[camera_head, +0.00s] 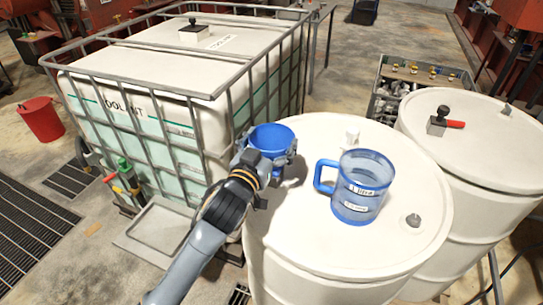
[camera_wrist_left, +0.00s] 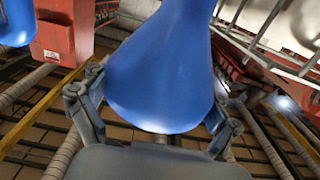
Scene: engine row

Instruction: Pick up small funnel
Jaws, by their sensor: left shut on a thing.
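A small blue funnel (camera_head: 271,137) is held between the fingers of my left gripper (camera_head: 268,157), at the left edge of the nearest white drum. In the left wrist view the funnel (camera_wrist_left: 160,75) fills the middle, with the fingers of the left gripper (camera_wrist_left: 155,118) around it on both sides. The left gripper is shut on the funnel. The funnel's lower part is hidden behind the gripper in the head view. My right gripper is in neither view.
A blue measuring jug (camera_head: 364,184) stands on the white drum (camera_head: 300,237), right of the funnel. A caged white tank (camera_head: 150,75) is close on the left. A second drum (camera_head: 480,150) stands at right, and a red bucket (camera_head: 42,119) is on the floor.

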